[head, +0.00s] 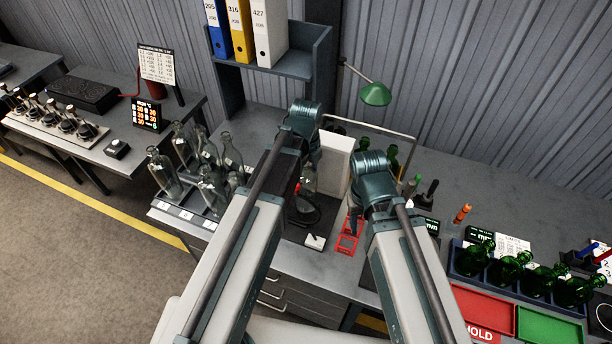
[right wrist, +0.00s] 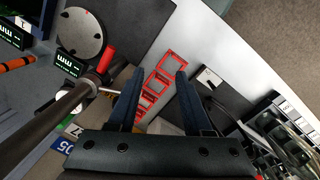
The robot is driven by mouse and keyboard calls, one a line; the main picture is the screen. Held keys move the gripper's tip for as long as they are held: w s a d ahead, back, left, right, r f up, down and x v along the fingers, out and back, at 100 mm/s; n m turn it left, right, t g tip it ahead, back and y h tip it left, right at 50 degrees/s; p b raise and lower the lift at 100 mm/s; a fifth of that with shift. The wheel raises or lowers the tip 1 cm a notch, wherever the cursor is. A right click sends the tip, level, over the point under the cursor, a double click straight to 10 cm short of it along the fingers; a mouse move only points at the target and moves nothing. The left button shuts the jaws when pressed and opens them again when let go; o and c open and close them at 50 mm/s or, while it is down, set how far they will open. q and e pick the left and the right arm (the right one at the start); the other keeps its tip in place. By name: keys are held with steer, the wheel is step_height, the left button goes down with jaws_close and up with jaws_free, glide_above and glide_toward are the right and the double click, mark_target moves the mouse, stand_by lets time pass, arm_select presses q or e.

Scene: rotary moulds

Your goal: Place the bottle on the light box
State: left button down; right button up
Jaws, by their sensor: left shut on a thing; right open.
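A white upright panel, which looks like the light box (head: 337,166), stands at the back of the middle bench. My left gripper (head: 306,178) is shut on a clear bottle (head: 309,183) just left of the panel; the arm hides much of the gripper and bottle. I cannot tell whether the bottle touches the surface below. My right gripper (head: 354,224) is open and empty above the red outlined frames (head: 347,243). In the right wrist view its two fingers (right wrist: 160,76) are spread apart over the same red frames (right wrist: 158,88).
Several clear bottles (head: 209,183) stand in a tray at left. Green bottles (head: 508,266) lie in a dark rack at right, behind a red tray (head: 482,309) and a green tray (head: 548,328). A green lamp (head: 375,94) and a thin metal frame (head: 390,132) rise behind my grippers.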

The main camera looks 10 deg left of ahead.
arm_select(q)
steer(key=shift+f, duration=0.1)
jaws_free()
step_height(320, 180, up, 12)
steer(key=p, duration=1.2)
steer(key=shift+r, duration=0.2)
steer(key=shift+s+d, duration=0.1)
steer(key=shift+s, duration=0.05)
steer(key=s+d+n+y, duration=0.1)
steer(key=s+d+n, duration=0.4)
steer(key=s+n, duration=0.8)
steer(key=shift+s+d+n, duration=0.2)
steer(key=shift+s+n, duration=0.15)
steer(key=shift+n, duration=3.05)
